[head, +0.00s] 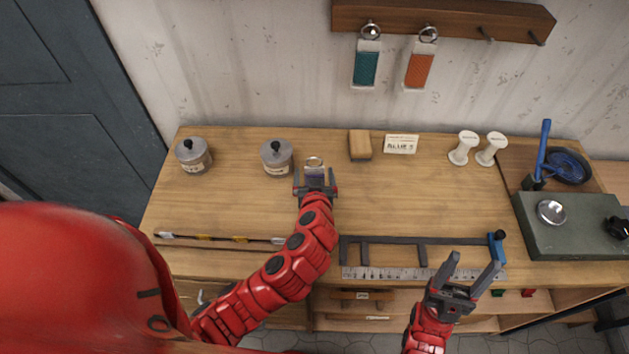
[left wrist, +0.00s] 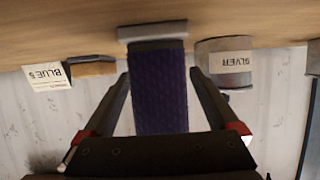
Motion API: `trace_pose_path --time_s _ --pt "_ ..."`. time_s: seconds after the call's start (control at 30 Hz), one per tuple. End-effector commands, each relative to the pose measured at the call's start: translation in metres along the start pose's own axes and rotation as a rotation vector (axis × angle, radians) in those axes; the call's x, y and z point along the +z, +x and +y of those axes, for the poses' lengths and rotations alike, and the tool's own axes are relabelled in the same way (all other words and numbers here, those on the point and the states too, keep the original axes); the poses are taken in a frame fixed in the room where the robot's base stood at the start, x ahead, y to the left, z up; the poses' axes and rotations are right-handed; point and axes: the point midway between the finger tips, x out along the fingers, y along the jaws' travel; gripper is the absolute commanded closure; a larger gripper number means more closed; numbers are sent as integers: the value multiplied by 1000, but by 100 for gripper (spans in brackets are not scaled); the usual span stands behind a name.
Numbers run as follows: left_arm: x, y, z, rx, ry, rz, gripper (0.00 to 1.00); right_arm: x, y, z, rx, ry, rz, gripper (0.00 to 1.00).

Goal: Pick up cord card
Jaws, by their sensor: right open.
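A cord card wound in dark purple (head: 316,176), with a metal ring at its top, is at the middle of the workbench. In the left wrist view the purple card (left wrist: 160,95) lies between the fingers of my left gripper (left wrist: 162,85), with a gap on each side. The left gripper (head: 315,189) is open around it; the fingers do not appear to touch it. A teal cord card (head: 366,68) and an orange cord card (head: 419,70) hang from wall hooks. My right gripper (head: 466,276) is open and empty above the bench's front edge.
Two lidded tins (head: 194,157) (head: 277,158) stand left of the card. A tan block (head: 360,145) and a "BLUE 5" label (head: 401,144) lie behind. White spools (head: 463,147) and a green box (head: 577,228) are at right. Two rack hooks are empty.

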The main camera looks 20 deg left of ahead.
Motion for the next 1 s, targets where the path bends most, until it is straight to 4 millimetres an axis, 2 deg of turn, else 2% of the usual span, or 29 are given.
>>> trace_pose_path --time_s 0.03,0.07,0.47,0.77,0.93,1.0 --pt "0 0 0 0 0 0 17 0 0 0 0 0 0 38" --pt "0 0 0 0 0 0 23 0 0 0 0 0 0 38" --pt "0 0 0 0 0 1 94 0 0 0 0 0 0 38" --pt "-3 -1 0 1 -3 2 94 0 -1 0 0 0 0 38" --pt "-18 -6 0 -1 -5 4 94 1 -8 0 0 0 0 38" --pt "-30 -11 0 2 -7 8 94 2 -12 -1 0 0 0 38"
